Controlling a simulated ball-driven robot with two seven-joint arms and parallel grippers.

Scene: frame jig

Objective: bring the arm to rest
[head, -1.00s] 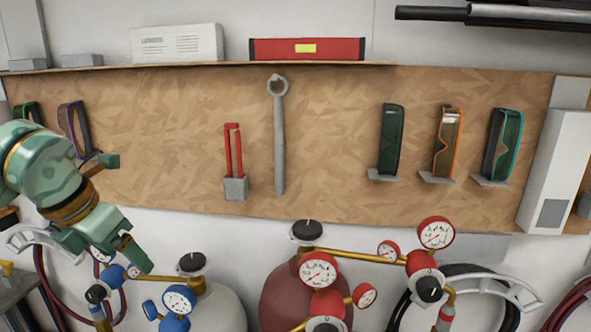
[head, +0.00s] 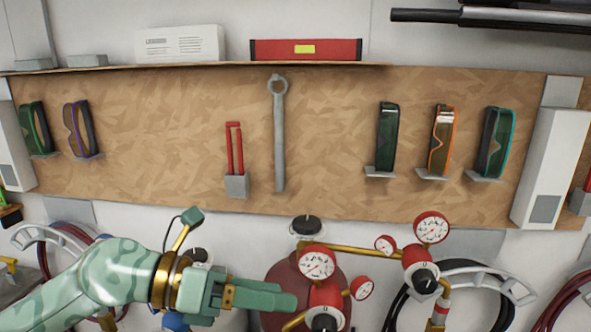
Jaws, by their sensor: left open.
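My left gripper (head: 285,299) is at the lower middle of the head view, at the end of my green arm that comes in from the left. It points right and is open, with nothing seen between its fingers. It appears in front of the dark red gas cylinder (head: 278,274) and left of the red regulator's gauge (head: 317,262). Whether it touches the cylinder cannot be told. My right gripper is not in view.
A chipboard panel (head: 330,150) holds several safety glasses, a wrench (head: 279,140) and a red-handled tool (head: 234,150). A red level (head: 306,49) lies on the shelf above. Hoses (head: 476,268) hang at the lower right. My arm hides most of the blue regulator.

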